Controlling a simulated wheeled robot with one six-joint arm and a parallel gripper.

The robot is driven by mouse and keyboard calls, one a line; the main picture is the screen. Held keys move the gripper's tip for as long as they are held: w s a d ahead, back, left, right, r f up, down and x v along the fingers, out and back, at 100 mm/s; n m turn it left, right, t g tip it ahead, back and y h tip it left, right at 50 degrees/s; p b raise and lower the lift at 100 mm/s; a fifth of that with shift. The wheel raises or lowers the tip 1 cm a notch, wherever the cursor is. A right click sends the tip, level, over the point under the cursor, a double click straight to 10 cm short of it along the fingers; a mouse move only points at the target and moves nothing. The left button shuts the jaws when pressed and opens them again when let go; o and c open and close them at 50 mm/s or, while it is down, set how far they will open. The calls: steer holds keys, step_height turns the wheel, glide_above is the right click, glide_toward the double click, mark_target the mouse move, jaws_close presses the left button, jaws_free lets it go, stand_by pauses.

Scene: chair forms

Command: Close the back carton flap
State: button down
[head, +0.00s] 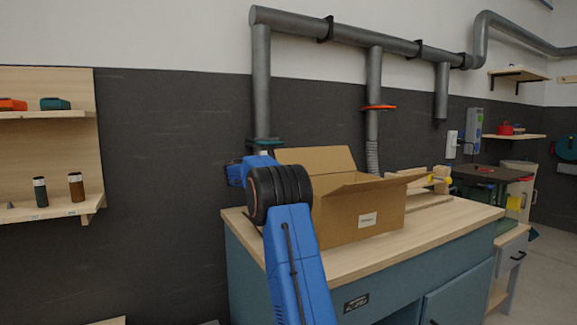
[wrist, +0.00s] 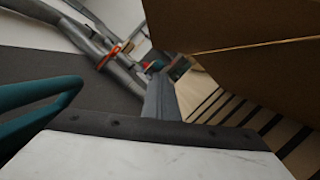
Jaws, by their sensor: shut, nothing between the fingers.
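The brown cardboard carton (head: 345,220) stands on the workbench with a white label on its side. A tall flap (head: 318,160) stands up at its back, tilted. Another flap (head: 378,184) sticks out along the near right side. My blue arm crosses the carton's left end in the head view and hides part of it; my gripper cannot be made out there. In the wrist view my gripper (wrist: 159,82) is shut and empty, beside large brown cardboard (wrist: 235,25) at the upper right. Whether they touch, I cannot tell.
The wooden bench top (head: 440,228) is bare in front of the carton. Grey pipes (head: 373,80) run down the wall behind it. A wooden piece with a yellow part (head: 438,179) lies right of the carton. A shelf unit (head: 50,150) stands at the left.

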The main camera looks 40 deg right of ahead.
mark_target(309, 156)
steer(key=s, duration=0.1)
steer(key=s+d+r, duration=0.1)
steer(key=s+r, duration=0.1)
steer(key=shift+s+d, duration=0.1)
steer(key=shift+d, duration=0.25)
steer(key=shift+s+a+r, duration=0.1)
steer(key=shift+s+r, duration=0.25)
steer(key=shift+s, duration=0.2)
